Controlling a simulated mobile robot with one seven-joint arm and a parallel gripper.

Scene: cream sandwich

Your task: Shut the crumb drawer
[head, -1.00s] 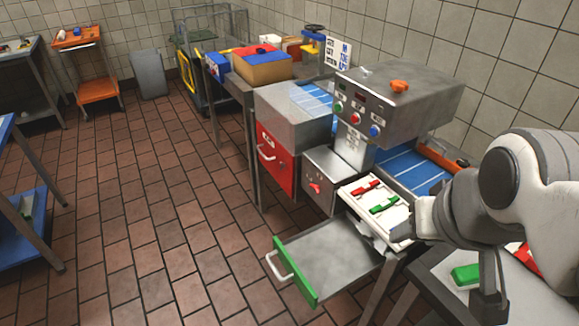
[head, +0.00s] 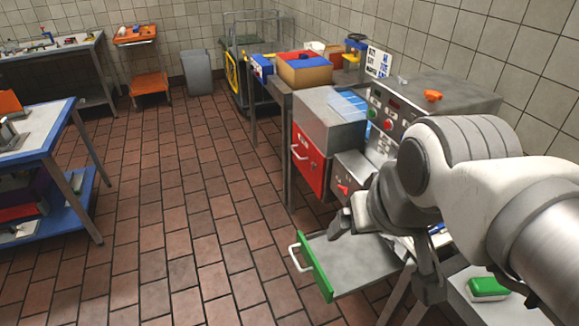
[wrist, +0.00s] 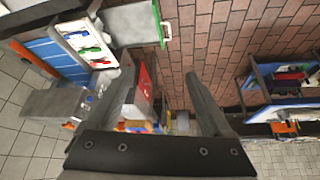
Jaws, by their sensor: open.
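The crumb drawer (head: 347,262) is a grey metal tray with a green front (head: 315,267) and a white handle (head: 297,256). It is pulled out below the machine, over the tiled floor. It also shows in the wrist view (wrist: 130,30) at the top, with its green front and white handle. My gripper (head: 345,222) is open and empty above the drawer's inner part in the head view. In the wrist view its two fingers (wrist: 163,88) are spread apart, clear of the drawer. My arm hides much of the machine and the drawer's right end.
The machine with a red panel (head: 308,158) stands behind the drawer. A white panel with red and green switches (wrist: 90,38) is beside the drawer. A blue-edged table (head: 40,150) is at the left. The floor in front of the drawer is clear.

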